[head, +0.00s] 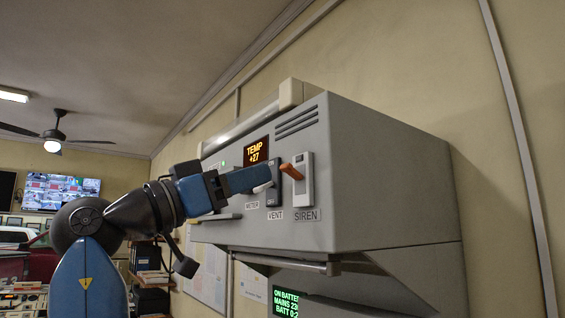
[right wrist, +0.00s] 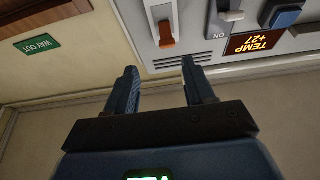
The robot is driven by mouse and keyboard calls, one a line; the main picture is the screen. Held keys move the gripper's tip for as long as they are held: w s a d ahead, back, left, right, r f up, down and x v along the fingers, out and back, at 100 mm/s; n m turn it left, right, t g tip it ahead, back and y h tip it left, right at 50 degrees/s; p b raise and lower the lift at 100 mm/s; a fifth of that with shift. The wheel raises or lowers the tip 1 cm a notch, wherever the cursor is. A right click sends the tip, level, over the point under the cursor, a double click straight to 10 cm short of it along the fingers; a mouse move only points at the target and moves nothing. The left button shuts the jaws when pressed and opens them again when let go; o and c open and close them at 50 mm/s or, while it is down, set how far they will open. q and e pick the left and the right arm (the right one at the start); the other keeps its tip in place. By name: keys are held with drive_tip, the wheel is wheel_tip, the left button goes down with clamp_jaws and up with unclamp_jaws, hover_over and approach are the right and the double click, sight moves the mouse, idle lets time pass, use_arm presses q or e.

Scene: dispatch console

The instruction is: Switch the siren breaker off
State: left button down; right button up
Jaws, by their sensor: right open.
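The siren breaker (head: 307,188) is a light grey switch above the SIREN label at the right of the console's front face. Its orange lever (head: 292,171) sticks out from its upper part. In the right wrist view, which sees the panel upside down, the siren breaker (right wrist: 159,8) and its orange lever (right wrist: 166,35) lie beyond the fingertips. My right gripper (head: 266,177) is open and empty, left of the orange lever in the head view. Its two blue fingers (right wrist: 160,70) show apart in the wrist view, with a gap to the lever. My left gripper is not in view.
The vent breaker (head: 275,190) stands just left of the siren breaker, partly behind my right gripper. A TEMP display (head: 256,151) is above it. A rail (head: 290,263) runs below the console. A green sign (right wrist: 37,44) is on the wall.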

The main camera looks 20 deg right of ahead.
sight(282, 167)
drive_tip(key=p+x, duration=0.1)
drive_tip(key=x, duration=0.1)
drive_tip(key=w+p+x, duration=0.1)
drive_tip(key=x, duration=0.4)
drive_tip(key=shift+w+a+p, duration=0.15)
drive_tip(key=shift+w+p, duration=0.15)
drive_tip(key=shift+p, duration=0.1)
drive_tip(key=shift+s+d+r, duration=0.2)
drive_tip(key=shift+s+d, duration=0.1)
drive_tip(key=shift+d, duration=0.3)
drive_tip(key=shift+w+a, duration=0.2)
drive_tip(key=shift+w, duration=0.05)
drive_tip(key=shift+c, duration=0.4)
drive_tip(key=shift+w, duration=0.1)
drive_tip(key=shift+c, duration=1.2)
drive_tip(key=shift+s, duration=0.2)
clamp_jaws()
